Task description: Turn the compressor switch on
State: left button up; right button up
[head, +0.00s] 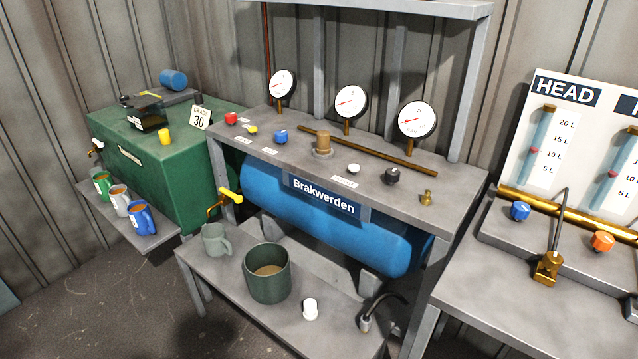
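A workbench (300,142) with a blue tank (276,205) slung under its top stands in the middle of the head view. A sign on its front reads Brakwerden (323,196). Neither of my grippers is in view.
Several gauges (349,102) stand along the bench's back. A lower shelf (232,275) holds a grey mug (215,240) and a dark green pot (267,273). A green cabinet (160,170) with mugs stands left. A panel marked HEAD (566,92) stands right. Floor at front left is clear.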

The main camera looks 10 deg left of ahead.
aim_at(230, 118)
jog(key=j+z, duration=0.15)
jog(key=z, duration=0.25)
jog(key=i+j+z, duration=0.1)
jog(key=z, duration=0.3)
jog(key=j+z, duration=0.25)
jog(key=j, duration=0.4)
jog(key=j+z, duration=0.25)
jog(key=j, duration=1)
jog(key=k+j+z, duration=0.1)
jog(key=j, duration=0.5)
jog(key=k+j, duration=0.1)
jog(key=j, duration=1)
jog(key=k+z, duration=0.05)
